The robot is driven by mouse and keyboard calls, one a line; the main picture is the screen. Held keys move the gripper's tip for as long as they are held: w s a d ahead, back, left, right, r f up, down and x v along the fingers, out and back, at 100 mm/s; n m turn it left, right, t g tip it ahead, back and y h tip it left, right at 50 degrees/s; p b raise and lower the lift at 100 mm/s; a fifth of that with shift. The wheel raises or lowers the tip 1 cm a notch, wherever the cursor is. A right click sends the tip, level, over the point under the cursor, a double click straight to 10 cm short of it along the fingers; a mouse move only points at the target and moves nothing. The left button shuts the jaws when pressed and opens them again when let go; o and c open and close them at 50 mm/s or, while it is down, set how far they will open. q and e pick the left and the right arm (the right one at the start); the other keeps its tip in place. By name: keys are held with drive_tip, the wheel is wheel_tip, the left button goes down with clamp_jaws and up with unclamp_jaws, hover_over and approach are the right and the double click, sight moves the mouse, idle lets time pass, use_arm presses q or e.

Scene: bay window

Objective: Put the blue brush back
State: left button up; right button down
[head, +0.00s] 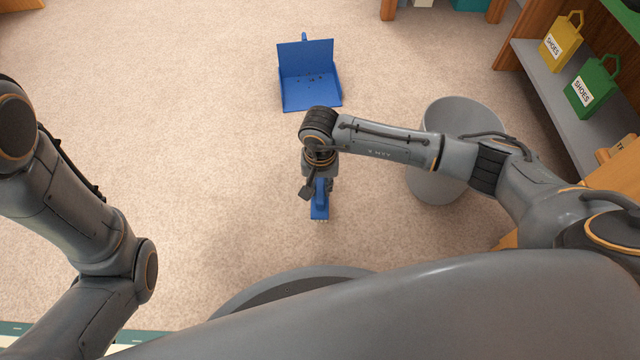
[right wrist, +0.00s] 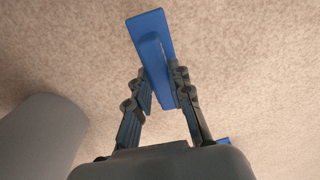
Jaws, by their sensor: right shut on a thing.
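The blue brush (head: 319,208) is below my right gripper (head: 319,188) in the head view, with pale bristles at its near end. In the right wrist view the brush (right wrist: 150,32) runs between the two fingers of the right gripper (right wrist: 162,88), which is shut on it. The carpet lies beneath; I cannot tell how high the brush is above it. My left arm shows at the left of the head view, but its gripper is out of view.
A blue dustpan (head: 309,88) with dark bits in it lies on the carpet beyond the brush. A grey bin (head: 440,185) stands right of the brush, partly behind my right arm. A shelf (head: 545,90) with yellow and green shoe bags is at the right. Carpet on the left is clear.

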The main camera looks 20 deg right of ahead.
drive_tip(key=shift+f+b, duration=1.75)
drive_tip(key=shift+f, duration=0.65)
drive_tip(key=shift+f, duration=0.2)
drive_tip(key=c, duration=1.1)
unclamp_jaws()
drive_tip(key=shift+c, duration=0.2)
